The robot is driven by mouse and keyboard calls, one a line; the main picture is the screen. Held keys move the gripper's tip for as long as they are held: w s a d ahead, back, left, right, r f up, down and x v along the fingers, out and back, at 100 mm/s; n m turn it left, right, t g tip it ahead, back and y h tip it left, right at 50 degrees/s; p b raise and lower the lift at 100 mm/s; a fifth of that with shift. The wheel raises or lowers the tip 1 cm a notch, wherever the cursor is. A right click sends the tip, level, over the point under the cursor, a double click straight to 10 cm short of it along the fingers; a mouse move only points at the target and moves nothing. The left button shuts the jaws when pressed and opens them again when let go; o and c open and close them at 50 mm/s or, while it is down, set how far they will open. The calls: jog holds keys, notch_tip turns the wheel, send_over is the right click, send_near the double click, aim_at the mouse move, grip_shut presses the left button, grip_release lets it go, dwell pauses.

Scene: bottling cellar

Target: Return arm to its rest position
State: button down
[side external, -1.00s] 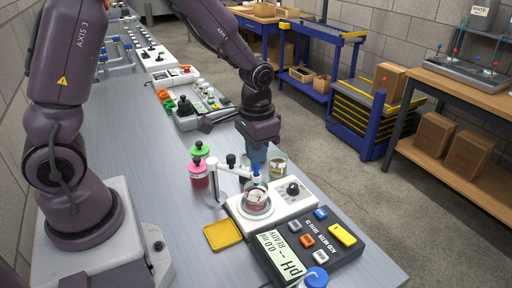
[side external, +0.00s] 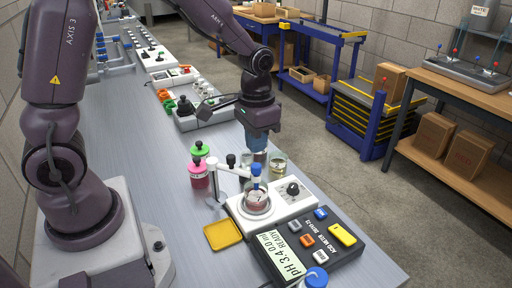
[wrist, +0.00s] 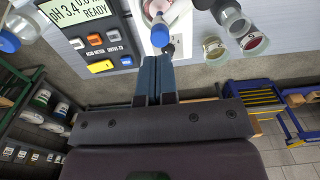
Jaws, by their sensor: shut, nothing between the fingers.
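My gripper (side external: 257,142) hangs above the bench, pointing down, with its blue fingers together and nothing between them. In the wrist view the fingertips (wrist: 155,62) lie side by side. Below them, the blue-topped probe (side external: 256,170) stands in a small beaker (side external: 257,197) of reddish liquid on the white stirrer (side external: 292,205). The blue top also shows in the wrist view (wrist: 160,37), just beyond the fingertips. In the side view the gripper is apart from the probe. The pH meter (side external: 318,262) reads 3.4 and READY.
Pink and green-capped bottles (side external: 199,172) and a glass beaker (side external: 278,166) are close by. A yellow tray (side external: 223,235) lies at the front.

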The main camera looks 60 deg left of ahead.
jog(key=shift+r, duration=1)
jog(key=shift+s+f, duration=0.15)
jog(key=shift+s, duration=0.15)
jog(key=s+d+r+t, duration=0.2)
jog(key=s+r+t, duration=0.3)
jog(key=s+r, duration=0.8)
jog(key=shift+s+r+t, duration=0.3)
jog(key=shift+s+r, duration=0.1)
